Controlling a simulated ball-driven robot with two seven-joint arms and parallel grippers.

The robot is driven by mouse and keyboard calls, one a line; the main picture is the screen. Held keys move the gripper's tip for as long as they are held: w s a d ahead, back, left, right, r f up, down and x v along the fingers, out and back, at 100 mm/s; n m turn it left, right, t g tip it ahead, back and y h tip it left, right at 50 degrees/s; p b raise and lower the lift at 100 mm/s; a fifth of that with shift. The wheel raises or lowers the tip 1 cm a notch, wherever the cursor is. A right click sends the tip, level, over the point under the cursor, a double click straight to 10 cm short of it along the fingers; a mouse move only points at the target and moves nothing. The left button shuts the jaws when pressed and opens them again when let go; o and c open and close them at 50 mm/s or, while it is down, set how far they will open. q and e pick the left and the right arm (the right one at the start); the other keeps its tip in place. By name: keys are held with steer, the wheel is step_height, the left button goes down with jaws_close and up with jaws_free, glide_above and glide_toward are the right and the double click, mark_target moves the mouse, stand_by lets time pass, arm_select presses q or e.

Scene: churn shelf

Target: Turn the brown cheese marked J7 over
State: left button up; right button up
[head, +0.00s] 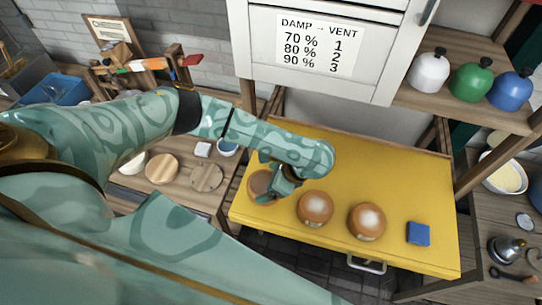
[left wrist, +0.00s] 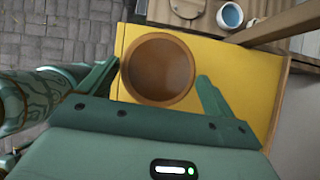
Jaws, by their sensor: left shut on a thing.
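Three round brown cheeses stand in a row on the yellow board (head: 400,180) in the head view. My left gripper (head: 281,188) is at the leftmost brown cheese (head: 260,184), which it partly hides. In the left wrist view this cheese is plain brown with a lighter rim, and my left gripper (left wrist: 158,76) has a finger on either side of it, shut on it. The middle cheese (head: 315,207) and the right cheese (head: 367,221) each have a pale patch on top. I cannot read a J7 mark on any of them. My right gripper is not in view.
A blue block (head: 418,234) lies at the board's right end. A white cabinet (head: 330,50) with a damp and vent chart hangs above the back. White, green and blue jars stand on the upper right shelf (head: 450,95). The board's back right part is clear.

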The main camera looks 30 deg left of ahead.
arm_select(q)
steer(key=shift+s+r+m+t, duration=0.25)
steer(key=shift+m+t, duration=0.05)
steer(key=shift+m, duration=0.2)
steer(key=shift+d+f+p, duration=0.1)
steer(key=shift+f+p, duration=0.05)
steer(key=shift+p, duration=0.15)
steer(key=shift+w+d+f+b, duration=0.15)
steer(key=shift+f+b, duration=0.2)
steer(key=shift+b, duration=0.1)
steer(key=shift+f+b, duration=0.4)
steer(key=shift+b, duration=0.2)
steer(key=shift+f+b, duration=0.5)
steer(key=shift+b, duration=0.25)
steer(key=shift+f+b, duration=0.7)
steer(key=shift+b, duration=0.65)
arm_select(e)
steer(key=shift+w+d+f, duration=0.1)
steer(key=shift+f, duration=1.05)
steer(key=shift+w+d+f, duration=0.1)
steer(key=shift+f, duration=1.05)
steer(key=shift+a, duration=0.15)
arm_select(q)
steer(key=shift+f, duration=0.3)
